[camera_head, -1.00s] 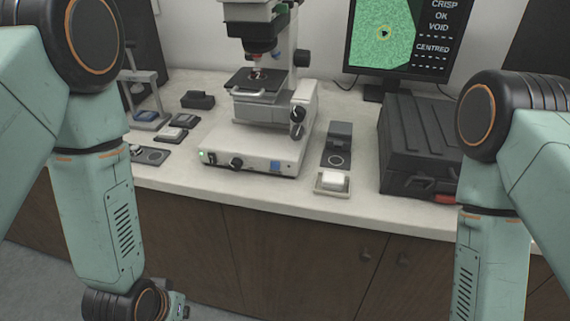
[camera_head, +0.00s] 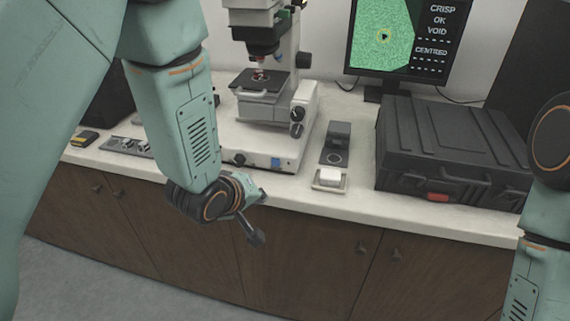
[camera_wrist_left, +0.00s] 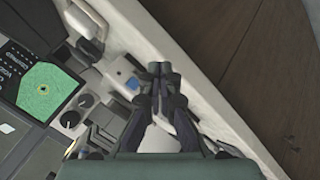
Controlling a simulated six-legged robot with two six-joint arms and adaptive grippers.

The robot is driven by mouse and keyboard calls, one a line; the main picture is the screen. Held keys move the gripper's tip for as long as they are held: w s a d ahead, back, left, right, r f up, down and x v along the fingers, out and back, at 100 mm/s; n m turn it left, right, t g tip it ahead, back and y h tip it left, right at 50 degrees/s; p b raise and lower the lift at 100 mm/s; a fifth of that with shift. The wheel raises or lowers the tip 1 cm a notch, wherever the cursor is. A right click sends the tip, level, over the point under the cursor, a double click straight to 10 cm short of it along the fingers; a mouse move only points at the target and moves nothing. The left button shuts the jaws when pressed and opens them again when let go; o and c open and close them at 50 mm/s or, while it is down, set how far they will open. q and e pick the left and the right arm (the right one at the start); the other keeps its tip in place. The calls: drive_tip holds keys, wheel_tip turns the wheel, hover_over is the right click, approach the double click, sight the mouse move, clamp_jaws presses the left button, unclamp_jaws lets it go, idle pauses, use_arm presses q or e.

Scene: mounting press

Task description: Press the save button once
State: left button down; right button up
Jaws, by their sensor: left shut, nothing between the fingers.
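A blue square (camera_head: 275,162) sits on the front face of the white microscope base (camera_head: 250,143), near its right end. It may be the save button; no label is readable. It also shows in the left wrist view (camera_wrist_left: 133,83), just left of the fingertips. My left gripper (camera_head: 262,196) is shut and empty, low in front of the counter edge, below the blue square and apart from it in the head view. Its closed fingers show at the centre of the left wrist view (camera_wrist_left: 160,69). My right gripper is out of view.
A small white tray (camera_head: 329,187) and a dark block (camera_head: 337,135) stand right of the base. A black case (camera_head: 450,150) fills the right side of the counter. Behind is a monitor (camera_head: 385,35) with a green picture. Dark knobs (camera_head: 239,159) are beside the blue square.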

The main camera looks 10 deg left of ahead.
sight(275, 162)
use_arm(q)
drive_tip(key=shift+n, duration=0.7)
drive_tip(key=w+b, duration=0.1)
drive_tip(key=w, duration=0.6)
drive_tip(key=shift+w+d, duration=0.1)
drive_tip(key=shift+d, duration=0.05)
drive_tip(key=shift+w, duration=0.35)
drive_tip(key=shift+w+f, duration=0.1)
drive_tip(key=shift+w, duration=0.4)
